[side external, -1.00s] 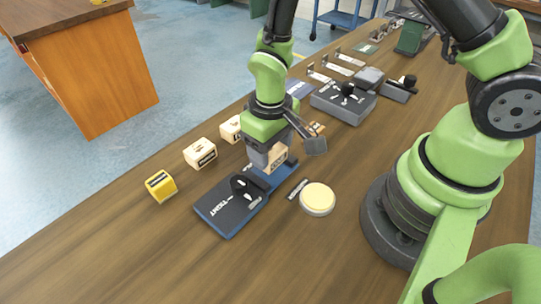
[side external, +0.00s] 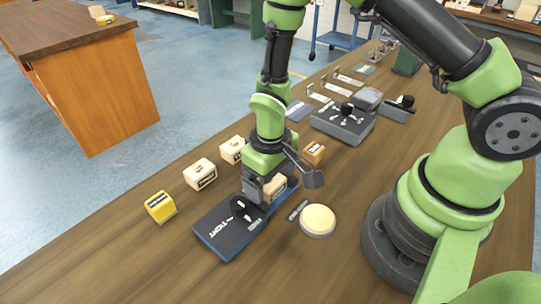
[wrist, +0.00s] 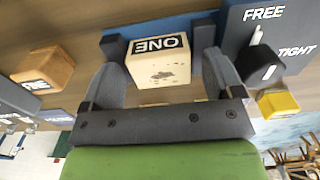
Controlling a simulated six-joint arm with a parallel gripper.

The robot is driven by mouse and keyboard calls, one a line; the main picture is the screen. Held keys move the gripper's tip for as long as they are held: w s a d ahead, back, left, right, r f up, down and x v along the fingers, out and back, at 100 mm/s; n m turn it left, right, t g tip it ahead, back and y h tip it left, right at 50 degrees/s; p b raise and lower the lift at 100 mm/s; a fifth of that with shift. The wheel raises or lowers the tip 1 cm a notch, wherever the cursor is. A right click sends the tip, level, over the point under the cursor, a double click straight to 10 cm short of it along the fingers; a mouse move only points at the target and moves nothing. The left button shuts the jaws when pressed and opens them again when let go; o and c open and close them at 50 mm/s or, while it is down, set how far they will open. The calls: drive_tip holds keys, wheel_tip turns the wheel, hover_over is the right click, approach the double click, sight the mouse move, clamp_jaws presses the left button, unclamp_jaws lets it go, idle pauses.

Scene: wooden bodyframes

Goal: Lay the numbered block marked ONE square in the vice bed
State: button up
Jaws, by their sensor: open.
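The pale wooden block marked ONE (wrist: 158,66) sits between the two dark vice jaws, over the blue vice bed (wrist: 172,27) in the wrist view. Its ONE label reads upside down there, and the block looks about square to the jaws. It also shows in the side view (side external: 275,187), partly hidden by my gripper. My gripper (wrist: 160,72) is open, with one finger on each side of the block and a visible gap to it.
A yellow block (side external: 160,207), two pale blocks (side external: 200,174) (side external: 232,150) and an orange-brown block (side external: 313,153) stand around the vice. A round cream button (side external: 318,220) is close to its right. A grey switch box (side external: 343,123) stands farther back.

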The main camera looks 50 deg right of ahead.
drive_tip(key=s+d+r+m+t+y, duration=0.1)
drive_tip(key=s+r+t, duration=0.1)
drive_tip(key=r, duration=1)
drive_tip(key=s+d+r+m+t, duration=0.1)
drive_tip(key=s+d+r, duration=0.1)
drive_tip(key=r, duration=0.9)
drive_tip(key=s+d+r+m+t+y, duration=0.1)
drive_tip(key=s+r+m+t, duration=0.1)
drive_tip(key=s+r+t, duration=0.2)
drive_tip(key=s+r, duration=0.2)
drive_tip(key=s, duration=0.2)
drive_tip(key=shift+s, duration=0.1)
idle(1.0)
